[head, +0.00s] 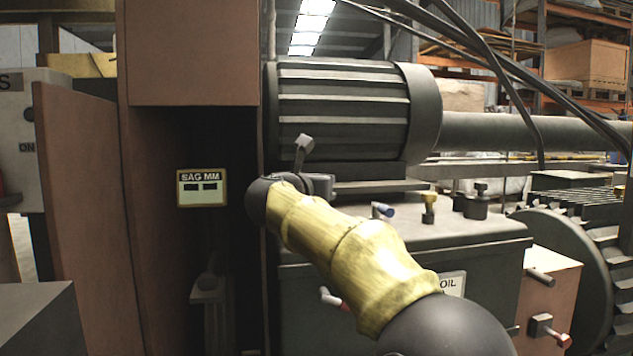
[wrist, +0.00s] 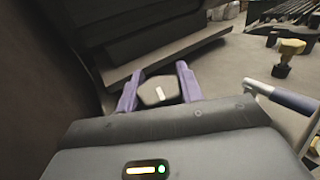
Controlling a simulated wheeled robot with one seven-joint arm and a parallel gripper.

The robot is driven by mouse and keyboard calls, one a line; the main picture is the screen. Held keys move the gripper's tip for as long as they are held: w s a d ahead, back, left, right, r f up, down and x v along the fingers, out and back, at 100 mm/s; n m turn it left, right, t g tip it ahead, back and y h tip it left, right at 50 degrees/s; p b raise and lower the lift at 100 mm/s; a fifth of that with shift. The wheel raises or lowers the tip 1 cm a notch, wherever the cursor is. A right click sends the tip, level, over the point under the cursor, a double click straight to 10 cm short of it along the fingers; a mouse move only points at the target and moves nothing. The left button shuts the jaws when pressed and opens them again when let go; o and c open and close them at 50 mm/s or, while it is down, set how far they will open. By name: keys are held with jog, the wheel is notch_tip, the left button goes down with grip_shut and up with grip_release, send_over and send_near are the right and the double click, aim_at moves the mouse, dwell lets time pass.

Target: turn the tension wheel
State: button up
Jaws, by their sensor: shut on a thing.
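In the wrist view, the two purple fingers of my gripper (wrist: 159,78) stand on either side of a dark, many-sided knob (wrist: 152,97) with a white mark on top. The gripper is shut on this knob. It sits where the tension wheel may be, but I see no label or full rim to confirm that. In the head view, my yellow-sleeved arm reaches up and left to the machine, and the dark gripper (head: 319,184) is near the motor's base. The fingers and the knob cannot be made out there.
A SAG MM display (head: 202,188) hangs left of my arm, its digits unreadable. A ribbed motor (head: 340,110) is above. A blue-tipped lever (head: 382,210) and a yellow-capped fitting (head: 429,206) stand to the right on the housing. A big gear (head: 575,270) is at far right.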

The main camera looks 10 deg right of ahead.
jog(key=o, duration=1)
notch_tip(320, 180, up, 10)
jog(key=p, duration=0.7)
